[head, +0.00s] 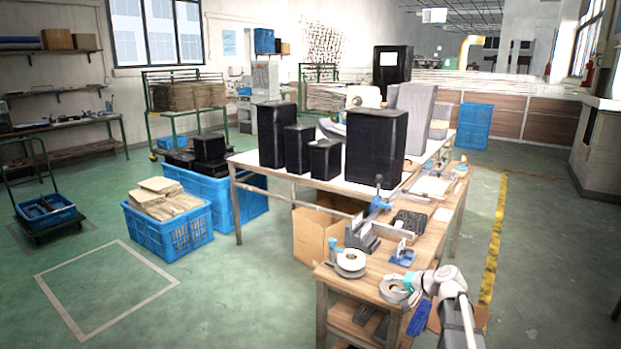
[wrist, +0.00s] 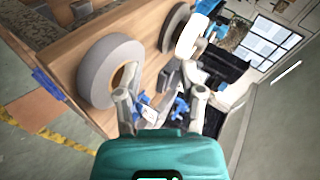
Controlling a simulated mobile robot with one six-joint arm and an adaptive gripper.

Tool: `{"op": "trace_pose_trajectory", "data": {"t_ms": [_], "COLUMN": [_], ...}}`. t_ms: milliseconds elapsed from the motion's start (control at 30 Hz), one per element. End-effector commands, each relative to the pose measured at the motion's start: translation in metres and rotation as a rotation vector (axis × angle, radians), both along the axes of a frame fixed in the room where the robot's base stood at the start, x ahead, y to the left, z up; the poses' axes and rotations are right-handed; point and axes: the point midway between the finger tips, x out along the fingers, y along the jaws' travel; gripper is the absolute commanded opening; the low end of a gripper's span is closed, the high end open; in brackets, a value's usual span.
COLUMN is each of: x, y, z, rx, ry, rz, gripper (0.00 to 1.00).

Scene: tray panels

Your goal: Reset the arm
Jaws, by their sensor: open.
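My gripper (head: 411,291) is at the near right end of the wooden workbench (head: 432,253) in the head view, close to a grey tape roll (head: 393,291). Its teal body and part of my pale arm show at the lower right. In the wrist view my gripper (wrist: 160,96) has its two pale fingers spread apart with nothing held between them. A grey tape roll (wrist: 97,72) lies on the wooden top to the left of the fingers. Whether a finger touches that roll cannot be told.
White tape rolls (head: 350,261), a metal vise (head: 361,236) and a blue tool (head: 402,254) are on the bench. Behind it, tall black boxes (head: 375,148) stand on a white-topped table. Blue crates (head: 168,236) are at left. The floor right of the bench is clear.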

Motion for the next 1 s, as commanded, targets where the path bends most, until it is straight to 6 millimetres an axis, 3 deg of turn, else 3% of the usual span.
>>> {"op": "trace_pose_trajectory", "data": {"t_ms": [100,400,600,1000], "x": [-0.037,-0.13,-0.18,-0.237], "y": [0.033,0.077,0.083,0.081], "z": [-0.021,-0.067,-0.083,-0.09], "rx": [-0.122,-0.453,-0.643,-0.867], "ry": [0.076,0.281,0.397,0.528], "rz": [0.094,0.302,0.391,0.467], "gripper": [0.51,0.51,0.51,0.51]}}
